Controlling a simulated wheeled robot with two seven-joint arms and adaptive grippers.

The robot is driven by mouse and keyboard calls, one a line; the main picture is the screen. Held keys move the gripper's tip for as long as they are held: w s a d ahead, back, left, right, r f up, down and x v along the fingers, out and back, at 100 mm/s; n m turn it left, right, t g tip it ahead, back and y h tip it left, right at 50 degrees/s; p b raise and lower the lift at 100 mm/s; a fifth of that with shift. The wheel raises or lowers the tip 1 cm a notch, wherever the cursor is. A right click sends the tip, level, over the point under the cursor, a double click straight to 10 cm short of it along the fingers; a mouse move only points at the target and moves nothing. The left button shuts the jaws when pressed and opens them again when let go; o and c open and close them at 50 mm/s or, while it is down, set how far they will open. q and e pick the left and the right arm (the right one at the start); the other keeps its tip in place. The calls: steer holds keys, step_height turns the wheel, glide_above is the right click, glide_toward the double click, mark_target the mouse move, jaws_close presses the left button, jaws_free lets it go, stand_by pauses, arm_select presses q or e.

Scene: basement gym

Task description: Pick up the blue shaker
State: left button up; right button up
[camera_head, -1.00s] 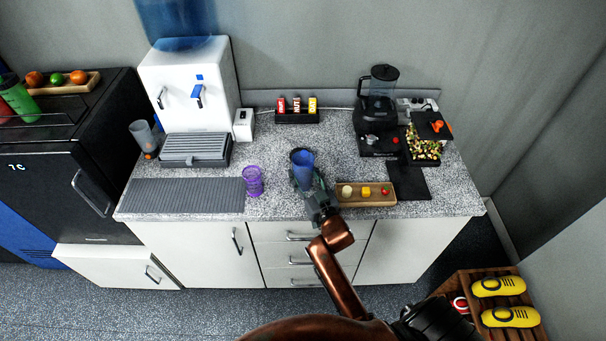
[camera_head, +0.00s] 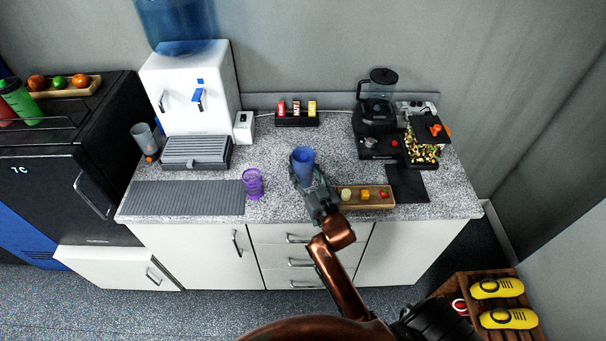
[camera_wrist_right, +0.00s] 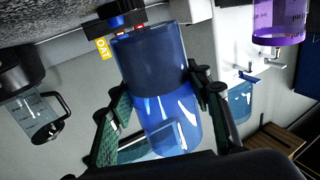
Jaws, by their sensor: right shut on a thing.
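The blue shaker (camera_head: 302,162) is a translucent blue cup over the counter, near the middle in the head view. It fills the centre of the right wrist view (camera_wrist_right: 158,90). My right gripper (camera_head: 306,182) reaches it from the front and is shut on it, with one finger on each side in the right wrist view (camera_wrist_right: 160,118). The shaker is close to upright in the head view. Its lower part is hidden by the gripper, so I cannot tell how far it is from the counter. My left gripper is not in view.
A purple cup (camera_head: 253,184) stands left of the shaker. A wooden tray (camera_head: 376,204) with small food pieces is just right of my gripper. A bar box (camera_head: 297,121) and a blender (camera_head: 377,112) stand behind. A grey ribbed mat (camera_head: 185,198) covers the left counter.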

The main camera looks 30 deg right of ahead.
mark_target(307, 168)
steer(key=s+r, duration=0.2)
steer(key=r, duration=0.1)
steer(key=s+r+p, duration=0.1)
steer(key=shift+s+a+r, duration=0.3)
steer(key=shift+a, duration=0.05)
steer(key=s+a+r+p, duration=0.2)
steer(key=s+r+p, duration=0.4)
steer(key=s+r, duration=0.3)
steer(key=shift+s+r+p, duration=0.2)
steer(key=shift+p, duration=0.2)
steer(key=shift+a, duration=0.1)
